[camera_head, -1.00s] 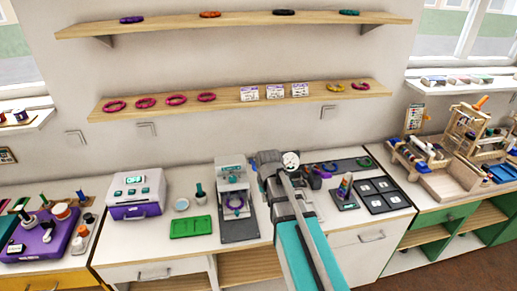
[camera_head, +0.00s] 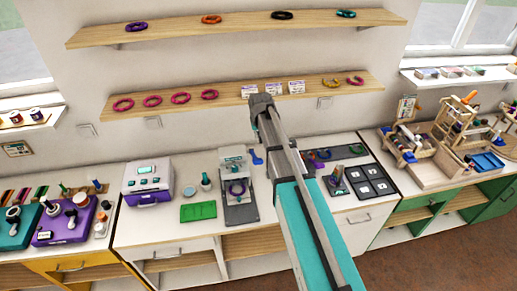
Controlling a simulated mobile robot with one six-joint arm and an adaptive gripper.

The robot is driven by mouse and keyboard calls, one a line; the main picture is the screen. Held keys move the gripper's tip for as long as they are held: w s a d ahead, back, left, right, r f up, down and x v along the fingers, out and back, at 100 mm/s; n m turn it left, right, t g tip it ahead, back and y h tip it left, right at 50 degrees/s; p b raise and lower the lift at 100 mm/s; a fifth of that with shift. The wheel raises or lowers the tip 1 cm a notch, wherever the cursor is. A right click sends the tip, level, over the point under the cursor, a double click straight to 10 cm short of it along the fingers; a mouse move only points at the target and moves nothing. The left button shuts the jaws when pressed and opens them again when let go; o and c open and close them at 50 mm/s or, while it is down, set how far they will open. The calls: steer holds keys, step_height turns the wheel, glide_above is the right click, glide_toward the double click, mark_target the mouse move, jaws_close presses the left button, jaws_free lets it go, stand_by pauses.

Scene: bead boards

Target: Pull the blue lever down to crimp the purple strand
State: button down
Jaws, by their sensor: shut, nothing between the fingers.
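The blue lever (camera_head: 256,157) shows at the right side of the grey and white press (camera_head: 232,163), just left of my arm. The purple strand (camera_head: 237,188) lies as a ring in the press, over its dark base plate. My gripper (camera_head: 262,104) is shut and empty. In the picture it is above the lever, in front of the lower shelf, and no contact with the lever shows. My arm hides part of the counter right of the press.
A green tray (camera_head: 198,211) and a purple and white machine (camera_head: 148,182) stand left of the press. A dark board with square pads (camera_head: 370,182) lies to the right. The lower wooden shelf (camera_head: 225,106) with bead rings and cards is behind my gripper.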

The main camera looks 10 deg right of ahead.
steer(key=shift+w+r, duration=0.25)
steer(key=shift+f, duration=0.15)
steer(key=b, duration=1)
glide_above(257, 159)
steer(key=w, duration=0.2)
step_height(257, 159, down, 10)
steer(key=shift+d+r, duration=0.1)
steer(key=shift+r, duration=0.1)
steer(key=shift+s+f+b, duration=0.5)
steer(key=shift+f+b, duration=0.25)
steer(key=shift+f, duration=0.05)
steer(key=shift+s+f+b, duration=0.45)
steer(key=shift+f+b, duration=0.3)
steer(key=shift+f, duration=0.05)
